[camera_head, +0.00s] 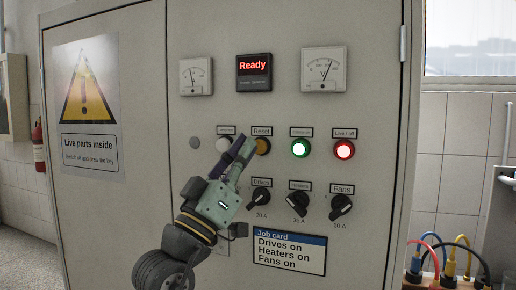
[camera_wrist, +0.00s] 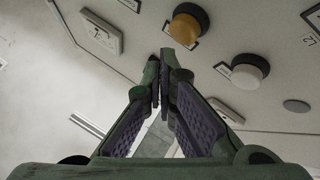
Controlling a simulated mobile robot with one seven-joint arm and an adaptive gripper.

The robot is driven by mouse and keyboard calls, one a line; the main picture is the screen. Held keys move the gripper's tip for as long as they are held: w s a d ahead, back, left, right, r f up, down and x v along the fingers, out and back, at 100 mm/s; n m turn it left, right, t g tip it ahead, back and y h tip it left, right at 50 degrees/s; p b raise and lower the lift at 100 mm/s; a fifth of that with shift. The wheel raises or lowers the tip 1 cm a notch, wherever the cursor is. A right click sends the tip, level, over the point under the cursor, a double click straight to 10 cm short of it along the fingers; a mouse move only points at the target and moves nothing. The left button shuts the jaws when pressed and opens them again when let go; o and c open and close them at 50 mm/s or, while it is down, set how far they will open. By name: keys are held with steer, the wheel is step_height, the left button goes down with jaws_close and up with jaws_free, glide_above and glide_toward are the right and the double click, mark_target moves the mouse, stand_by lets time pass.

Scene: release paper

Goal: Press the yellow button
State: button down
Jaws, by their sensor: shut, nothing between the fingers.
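The yellow button (camera_head: 262,146) is an amber-yellow round cap on the grey cabinet door, under a small label. It sits left of the lit green button (camera_head: 299,148). My gripper (camera_head: 243,146) is shut and empty, its fingertips just left of the yellow button in the head view and partly over its edge. In the wrist view the yellow button (camera_wrist: 185,27) stands out from the panel on a dark collar, beyond and a little right of the gripper tips (camera_wrist: 163,60). A gap shows between tips and button there; I see no contact.
A white button (camera_head: 222,144) is left of the yellow one and a lit red button (camera_head: 344,149) is far right. Below are three black rotary knobs (camera_head: 297,204) and a job card (camera_head: 290,251). The display (camera_head: 254,69) reads "Ready". Coloured cables (camera_head: 450,262) stand at the lower right.

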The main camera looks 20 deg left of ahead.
steer(key=s, duration=0.4)
steer(key=shift+s, duration=0.2)
steer(key=shift+a, duration=0.1)
stand_by(0.5)
